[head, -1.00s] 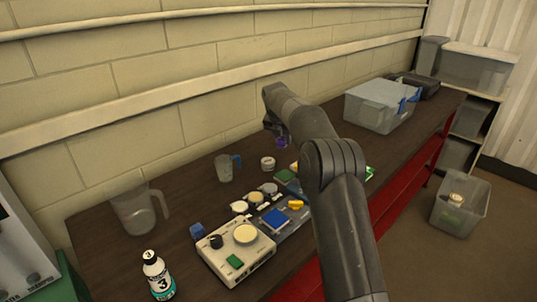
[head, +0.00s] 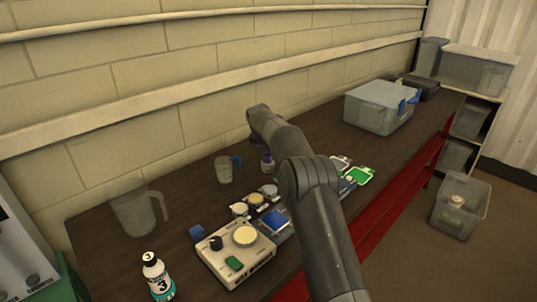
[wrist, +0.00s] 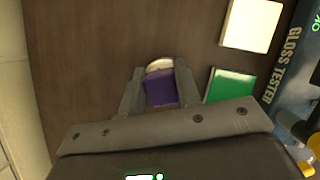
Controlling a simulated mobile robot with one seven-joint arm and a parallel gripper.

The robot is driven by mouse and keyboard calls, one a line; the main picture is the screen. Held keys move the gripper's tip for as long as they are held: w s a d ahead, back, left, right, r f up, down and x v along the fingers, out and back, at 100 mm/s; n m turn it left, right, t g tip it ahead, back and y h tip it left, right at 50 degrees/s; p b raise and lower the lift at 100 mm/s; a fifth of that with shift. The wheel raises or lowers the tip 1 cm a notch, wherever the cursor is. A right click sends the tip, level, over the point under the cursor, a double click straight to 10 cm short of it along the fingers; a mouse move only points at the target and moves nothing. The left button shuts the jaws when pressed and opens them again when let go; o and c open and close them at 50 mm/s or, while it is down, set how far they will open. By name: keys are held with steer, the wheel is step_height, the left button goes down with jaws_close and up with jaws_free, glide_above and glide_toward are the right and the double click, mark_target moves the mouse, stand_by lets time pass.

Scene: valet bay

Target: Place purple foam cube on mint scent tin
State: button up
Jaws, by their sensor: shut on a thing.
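The purple foam cube (wrist: 162,90) is between the fingers of my gripper (wrist: 158,86), which is shut on it. In the head view the cube (head: 267,156) shows as a small purple patch at the end of my arm. A pale round tin (wrist: 159,64), apparently the mint scent tin, shows just beyond the cube in the wrist view, partly covered by it. In the head view the tin (head: 268,168) is right below the cube. I cannot tell whether the cube touches it. The tin's label is hidden.
A clear cup with a blue handle (head: 224,170) stands left of the tin. Green (wrist: 230,86) and cream (wrist: 250,25) square pads lie to the right, beside the gloss tester (wrist: 285,65). Several small round pots and a dial box (head: 236,255) stand nearer on the bench.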

steer(key=shift+f, duration=0.1)
steer(key=o, duration=0.9)
steer(key=shift+o, duration=0.2)
steer(key=v, duration=1.2)
steer(key=s+d+r+m, duration=0.4)
steer(key=s+r+m, duration=0.1)
steer(key=s, duration=0.3)
steer(key=s+d+r+m, duration=0.4)
steer(key=s+r+m, duration=0.1)
steer(key=s, duration=0.4)
steer(key=s+d+r+m, duration=0.4)
steer(key=s+r+m, duration=0.1)
steer(key=s, duration=0.3)
steer(key=s+d+f+m, duration=0.2)
steer(key=s+m, duration=0.3)
steer(key=s, duration=0.4)
steer(key=s+d+f+m+t+y, duration=0.1)
steer(key=s+f+m, duration=0.4)
steer(key=s, duration=0.5)
steer(key=s+d+f+m, duration=0.3)
steer(key=s+m, duration=0.3)
steer(key=s, duration=0.3)
steer(key=shift+s+d+f+m+y, duration=0.25)
steer(key=shift+s+f+m+y, duration=0.05)
steer(key=shift+f+y, duration=0.15)
